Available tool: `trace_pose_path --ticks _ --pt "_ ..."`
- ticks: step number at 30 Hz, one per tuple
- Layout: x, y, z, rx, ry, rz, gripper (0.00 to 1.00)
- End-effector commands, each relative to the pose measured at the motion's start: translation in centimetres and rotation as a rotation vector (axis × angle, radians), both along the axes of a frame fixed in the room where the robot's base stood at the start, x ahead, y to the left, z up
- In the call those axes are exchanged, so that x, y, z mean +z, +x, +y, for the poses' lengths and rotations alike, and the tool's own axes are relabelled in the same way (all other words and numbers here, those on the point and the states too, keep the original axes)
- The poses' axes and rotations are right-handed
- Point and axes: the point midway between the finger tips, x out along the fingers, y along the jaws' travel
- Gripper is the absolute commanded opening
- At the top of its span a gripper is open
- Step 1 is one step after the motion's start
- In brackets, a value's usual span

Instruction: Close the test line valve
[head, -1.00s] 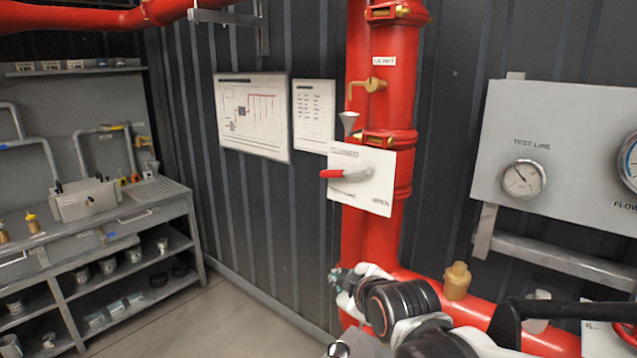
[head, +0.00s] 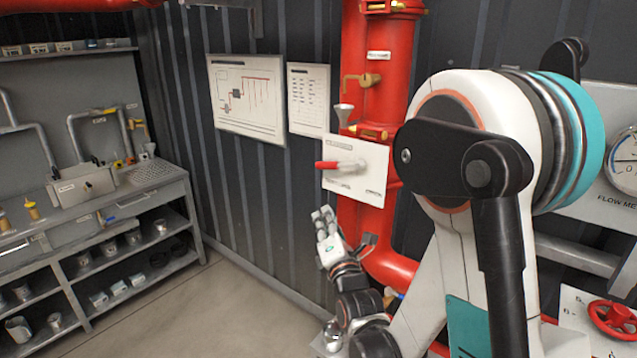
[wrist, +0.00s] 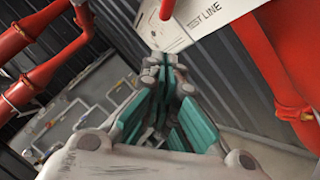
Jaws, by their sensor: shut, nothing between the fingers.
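The test line valve has a red-gripped lever (head: 328,165) on a white plate (head: 370,187), mounted on the red vertical pipe. The lever lies roughly level, its red end pointing left. The plate's small lettering is hard to read now. My gripper (head: 323,214) is below the plate, apart from the lever, with its fingers pointing up. In the wrist view, my gripper's teal-padded fingers (wrist: 168,62) meet at the tips and hold nothing. The plate (wrist: 215,14), with "LINE" legible, is just beyond them, and the red lever end (wrist: 167,8) is at the top edge.
A red pipe (head: 387,262) bends away below the plate. A red handwheel (head: 614,318) is at lower right. A workbench with shelves (head: 120,235) stands left, and the floor between is clear. My arm hides much of the right side.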

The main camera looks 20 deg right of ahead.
Motion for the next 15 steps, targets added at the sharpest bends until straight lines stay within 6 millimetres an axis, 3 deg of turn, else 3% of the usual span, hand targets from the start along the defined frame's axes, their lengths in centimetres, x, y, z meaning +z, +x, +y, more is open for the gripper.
trace_pose_path --ticks 5,15 --pt "0.6 1.4 0.0 -0.002 -0.007 -0.003 0.0" --pt "1.6 7.7 -0.1 -0.001 -0.006 -0.001 0.0"
